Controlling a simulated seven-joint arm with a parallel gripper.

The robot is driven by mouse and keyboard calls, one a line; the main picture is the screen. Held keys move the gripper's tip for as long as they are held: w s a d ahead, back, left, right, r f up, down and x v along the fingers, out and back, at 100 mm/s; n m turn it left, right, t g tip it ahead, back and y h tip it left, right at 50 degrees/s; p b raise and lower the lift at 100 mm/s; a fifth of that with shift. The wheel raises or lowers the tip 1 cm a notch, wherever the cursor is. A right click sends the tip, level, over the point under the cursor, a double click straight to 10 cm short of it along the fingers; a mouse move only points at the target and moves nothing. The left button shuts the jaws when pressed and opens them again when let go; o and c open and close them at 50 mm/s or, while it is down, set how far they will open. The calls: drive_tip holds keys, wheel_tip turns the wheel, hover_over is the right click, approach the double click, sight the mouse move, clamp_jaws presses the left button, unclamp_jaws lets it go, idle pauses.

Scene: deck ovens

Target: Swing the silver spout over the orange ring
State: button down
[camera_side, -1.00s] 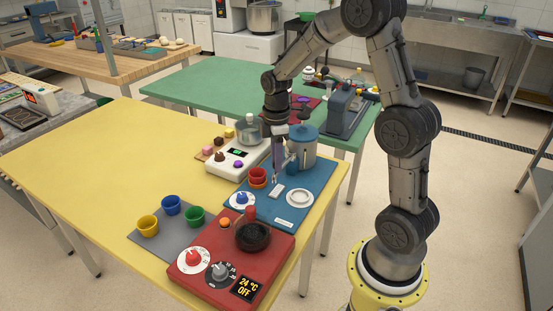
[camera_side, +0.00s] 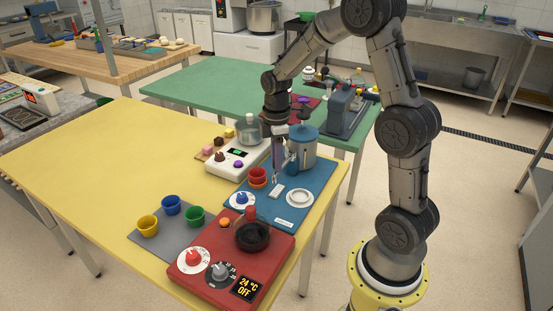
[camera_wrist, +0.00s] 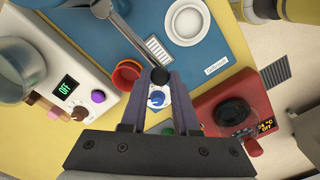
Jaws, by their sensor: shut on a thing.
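The silver spout (camera_wrist: 125,32) is a long metal arm with a black knob (camera_wrist: 160,76) at its end, seen in the wrist view. My gripper (camera_wrist: 160,80) is shut on that knob; in the side view my gripper (camera_side: 276,181) points down over the blue mat (camera_side: 268,211). The spout itself is hard to make out in the side view, beside the grey-blue pot (camera_side: 303,152). An orange ring (camera_side: 257,184) shows low at the red cup (camera_side: 257,173), left of my fingers. The cup (camera_wrist: 127,73) stands left of the knob in the wrist view.
A white ring-shaped dish (camera_side: 299,197) lies right of my fingers. A blue dial (camera_side: 242,199) is in front of the cup. The left of the yellow table (camera_side: 110,165) is clear.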

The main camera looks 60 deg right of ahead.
drive_tip(key=shift+w, duration=0.1)
idle(0.3)
drive_tip(key=w+d+m, duration=0.2)
drive_tip(key=w+m, duration=0.4)
drive_tip(key=m, duration=0.1)
drive_tip(key=shift+w+m, duration=0.15)
drive_tip(key=shift+m, duration=0.25)
drive_tip(key=shift+d+r, duration=0.1)
drive_tip(key=shift+d, duration=0.05)
idle(0.3)
drive_tip(key=c, duration=0.7)
unclamp_jaws()
drive_tip(key=shift+o, duration=0.2)
